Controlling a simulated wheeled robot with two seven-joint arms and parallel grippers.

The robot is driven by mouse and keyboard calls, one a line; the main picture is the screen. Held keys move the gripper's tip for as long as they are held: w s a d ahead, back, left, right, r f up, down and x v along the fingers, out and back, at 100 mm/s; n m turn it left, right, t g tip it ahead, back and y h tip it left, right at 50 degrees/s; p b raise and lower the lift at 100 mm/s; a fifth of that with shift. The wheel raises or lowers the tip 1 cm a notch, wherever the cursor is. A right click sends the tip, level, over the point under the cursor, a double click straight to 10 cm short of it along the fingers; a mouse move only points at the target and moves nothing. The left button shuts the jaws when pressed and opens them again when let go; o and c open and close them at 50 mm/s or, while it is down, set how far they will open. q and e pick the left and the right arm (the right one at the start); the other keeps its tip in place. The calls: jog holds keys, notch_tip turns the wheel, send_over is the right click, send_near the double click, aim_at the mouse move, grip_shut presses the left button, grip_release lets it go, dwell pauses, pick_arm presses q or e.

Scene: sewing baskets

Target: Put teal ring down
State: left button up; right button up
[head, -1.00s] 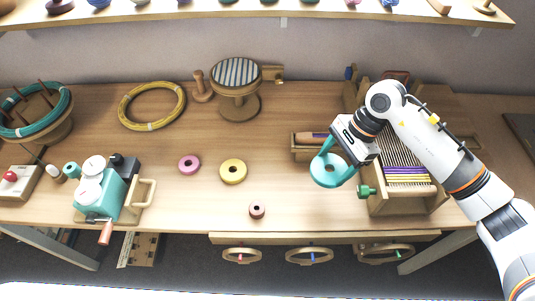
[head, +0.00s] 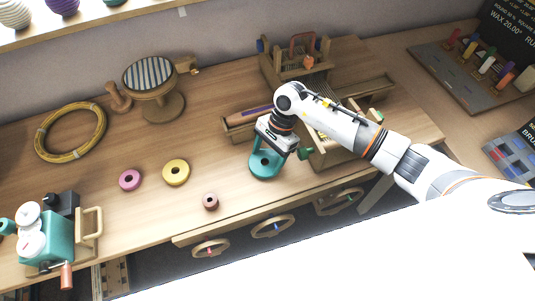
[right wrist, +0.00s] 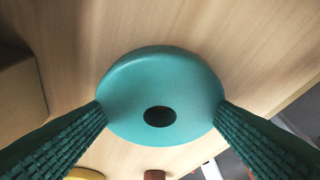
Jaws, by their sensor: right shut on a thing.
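The teal ring (head: 265,165) is a thick disc with a small dark centre hole. In the head view it is at or just above the table top (head: 215,137), left of the wooden loom. I cannot tell whether it touches the wood. My right gripper (head: 266,162) is shut on the ring. In the right wrist view the ring (right wrist: 160,95) sits between the two ribbed green fingers, which press its left and right edges. My left gripper is not in view.
A yellow ring (head: 176,172), a pink ring (head: 131,180) and a small brown ring (head: 211,202) lie to the left. A wooden loom (head: 322,157) stands close on the right, partly behind my arm. The table's front edge is close below.

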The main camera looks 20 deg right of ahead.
jog(key=shift+f, duration=0.1)
jog(key=o, duration=1.3)
jog(key=shift+r, duration=0.25)
jog(key=shift+b+v, duration=1.25)
jog(key=shift+v, duration=4.65)
